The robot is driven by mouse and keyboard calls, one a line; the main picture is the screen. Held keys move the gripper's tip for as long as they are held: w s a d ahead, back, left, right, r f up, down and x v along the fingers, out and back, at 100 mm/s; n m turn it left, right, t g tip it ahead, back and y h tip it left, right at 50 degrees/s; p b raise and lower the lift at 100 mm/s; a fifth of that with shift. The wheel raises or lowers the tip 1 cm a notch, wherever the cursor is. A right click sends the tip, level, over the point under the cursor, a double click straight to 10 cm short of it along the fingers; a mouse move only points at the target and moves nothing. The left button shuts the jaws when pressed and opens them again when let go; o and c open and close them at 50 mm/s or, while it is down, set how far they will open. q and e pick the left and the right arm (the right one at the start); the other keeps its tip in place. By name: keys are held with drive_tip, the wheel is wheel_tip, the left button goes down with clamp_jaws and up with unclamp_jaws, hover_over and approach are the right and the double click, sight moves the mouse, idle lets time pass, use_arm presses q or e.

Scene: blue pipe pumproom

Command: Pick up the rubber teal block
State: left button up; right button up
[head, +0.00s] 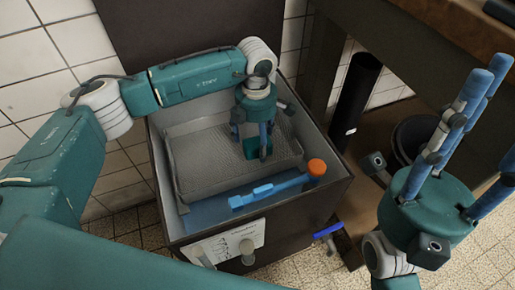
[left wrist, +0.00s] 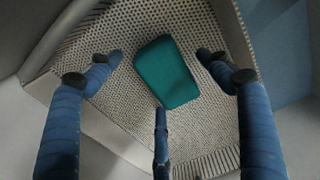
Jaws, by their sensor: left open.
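The teal block (left wrist: 166,72) lies on a perforated grey tray (left wrist: 115,112), between the spread fingers of my left gripper (left wrist: 158,85) in the left wrist view. The gripper is open, and the block looks apart from the fingertips. In the head view the left gripper (head: 254,150) points down into a bin, and its fingers partly hide the block (head: 250,147). My right gripper (head: 468,125) is at the right of the head view, with its blue fingers pointing up and apart. It is open and holds nothing that I can see.
The tray (head: 205,155) sits inside a dark-walled bin (head: 300,215). A blue tool with an orange end (head: 270,190) lies in the bin nearer to me. A black cylinder (head: 354,95) stands right of the bin, by a wooden bench (head: 440,25). Bin walls surround the left gripper.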

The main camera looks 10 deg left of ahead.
use_arm(q)
drive_tip(key=shift+r, duration=0.1)
drive_tip(key=c, duration=1.4)
